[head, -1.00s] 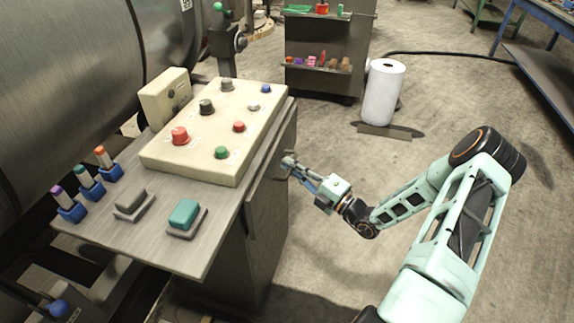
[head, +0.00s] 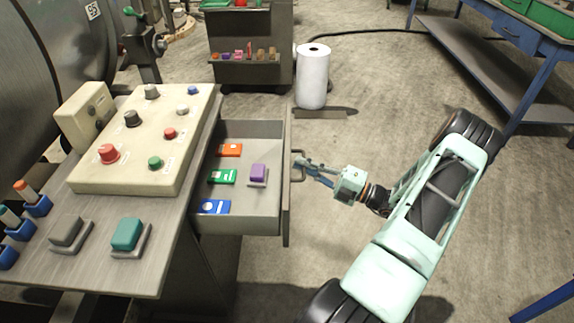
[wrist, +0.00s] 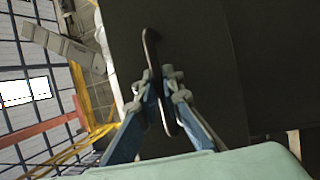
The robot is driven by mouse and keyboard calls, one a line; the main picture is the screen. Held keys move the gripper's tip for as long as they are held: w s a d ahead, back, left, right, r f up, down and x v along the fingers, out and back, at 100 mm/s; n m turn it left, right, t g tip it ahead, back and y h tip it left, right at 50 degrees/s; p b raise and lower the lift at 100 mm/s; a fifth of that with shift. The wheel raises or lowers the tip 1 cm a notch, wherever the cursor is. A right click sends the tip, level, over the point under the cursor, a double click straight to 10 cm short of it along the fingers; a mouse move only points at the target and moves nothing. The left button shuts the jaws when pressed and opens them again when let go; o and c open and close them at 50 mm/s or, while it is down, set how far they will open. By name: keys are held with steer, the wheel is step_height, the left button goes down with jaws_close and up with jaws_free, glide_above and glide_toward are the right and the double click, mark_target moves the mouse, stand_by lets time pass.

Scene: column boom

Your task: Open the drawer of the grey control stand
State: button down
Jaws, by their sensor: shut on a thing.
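The grey control stand (head: 150,268) is at the left in the head view. Its drawer (head: 262,222) is pulled out to the right, and its inside shows. In it lie an orange piece (head: 230,150), a green piece (head: 222,177), a blue piece (head: 214,207) and a purple block (head: 258,172) on a grey base. My gripper (head: 299,168) is at the outer side of the drawer front, at the handle (head: 296,179). In the wrist view the fingers (wrist: 162,92) are shut on the dark bar handle (wrist: 151,50).
A cream button panel (head: 142,140) and two pads, one teal (head: 127,234), are on the stand's top. A white roll (head: 313,78) stands on the floor behind the drawer. A blue workbench (head: 480,50) is at the back right.

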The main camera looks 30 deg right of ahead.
steer(key=shift+s+d, duration=0.35)
steer(key=shift+d, duration=0.2)
steer(key=c, duration=2.3)
jaws_free()
steer(key=v, duration=1.2)
steer(key=shift+w, duration=0.1)
